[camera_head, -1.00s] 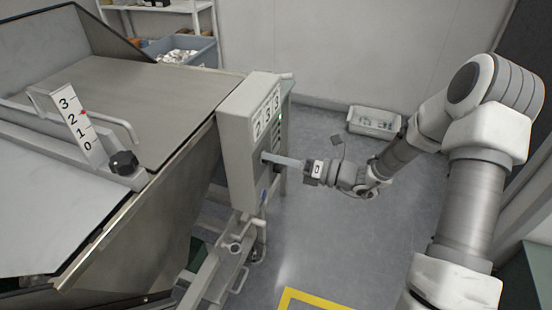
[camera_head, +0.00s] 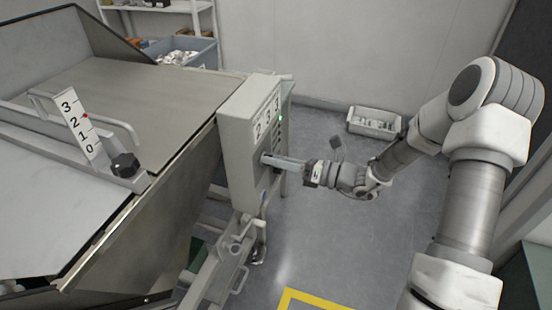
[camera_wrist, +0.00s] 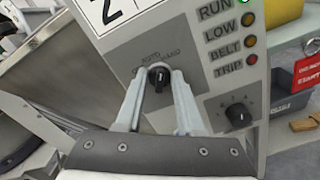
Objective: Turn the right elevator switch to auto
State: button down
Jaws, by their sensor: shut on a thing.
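The grey control box (camera_head: 240,150) stands at the end of the machine in the head view. My gripper (camera_wrist: 159,80) is shut on this switch, one pale finger on each side. The knob's exact pointing direction is hard to tell. In the head view my gripper (camera_head: 272,158) reaches the panel from the right, and its fingers hide the switch.
A second dark knob (camera_wrist: 238,115) sits lower right on the panel, below lamps labelled RUN, LOW, BELT and TRIP; the RUN lamp (camera_wrist: 244,2) is green. A red tag (camera_wrist: 308,72) hangs at right. A light bin (camera_head: 374,122) stands on the floor.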

jog(key=n, duration=0.5)
jog(key=shift+s+n, duration=0.15)
jog(key=shift+n, duration=0.15)
dwell(0.5)
jog(key=c, duration=0.5)
grip_release()
jog(key=shift+c, duration=0.2)
jog(key=p+v, duration=0.2)
jog(key=v, duration=1.5)
jog(key=shift+d+p, duration=0.2)
jog(key=shift+p, duration=0.2)
jog(key=shift+s+a+r+n, duration=0.1)
jog(key=shift+n, duration=0.2)
